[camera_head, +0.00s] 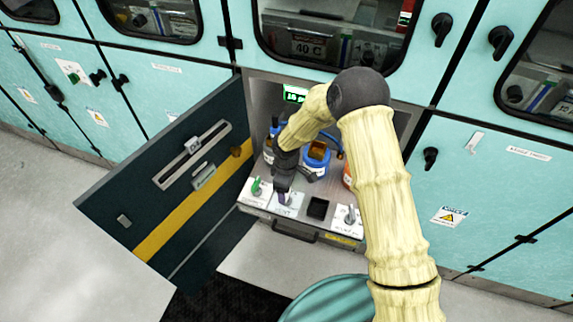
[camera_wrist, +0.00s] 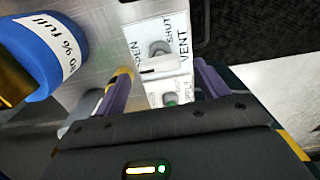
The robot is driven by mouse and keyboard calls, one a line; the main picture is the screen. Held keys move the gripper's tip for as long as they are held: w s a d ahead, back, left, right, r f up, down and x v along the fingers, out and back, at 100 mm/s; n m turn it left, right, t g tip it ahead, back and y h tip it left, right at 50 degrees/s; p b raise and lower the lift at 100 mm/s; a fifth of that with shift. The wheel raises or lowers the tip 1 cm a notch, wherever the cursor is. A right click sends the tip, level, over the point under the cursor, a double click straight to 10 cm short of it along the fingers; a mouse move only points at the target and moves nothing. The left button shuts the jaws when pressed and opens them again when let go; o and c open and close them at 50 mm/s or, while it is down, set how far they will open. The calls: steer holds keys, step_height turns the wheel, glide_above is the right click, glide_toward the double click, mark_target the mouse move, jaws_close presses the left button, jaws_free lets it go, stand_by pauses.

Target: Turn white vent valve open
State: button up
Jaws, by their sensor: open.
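The white vent valve (camera_wrist: 159,66) shows in the wrist view on a white plate lettered VENT, with OPEN on its left and SHUT on its upper right. A grey round part shows beside its pale handle; which mark the handle points to is hard to tell. My gripper (camera_wrist: 163,82) is open, its two purple fingers apart and empty, with the valve just beyond the gap between the fingertips. In the head view my gripper (camera_head: 284,194) points down over the vent plate (camera_head: 290,209) and hides the valve. Contact with the valve cannot be made out.
A green-handled valve (camera_head: 257,187) stands left of the vent plate and another valve (camera_head: 350,215) right, past a black square opening (camera_head: 318,208). A blue-banded bottle (camera_head: 316,158) stands behind. The open dark cabinet door (camera_head: 190,190) borders the left side.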

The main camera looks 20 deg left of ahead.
step_height(320, 180, up, 15)
steer(key=shift+b, duration=0.45)
stand_by(0.3)
steer(key=s+d+r+m+t+p, duration=0.1)
steer(key=s+d+r+m, duration=0.2)
steer(key=d, duration=0.6)
steer(key=s+d+r+m, duration=0.4)
steer(key=d+m, duration=0.4)
steer(key=d, duration=0.2)
steer(key=s+d+r+m+t+p, duration=0.1)
steer(key=s+d+r+m, duration=0.3)
steer(key=d, duration=0.6)
steer(key=shift+s+d+r+m+t+p, duration=0.15)
steer(key=shift+s+m+t+p, duration=0.2)
steer(key=shift+s+m, duration=0.65)
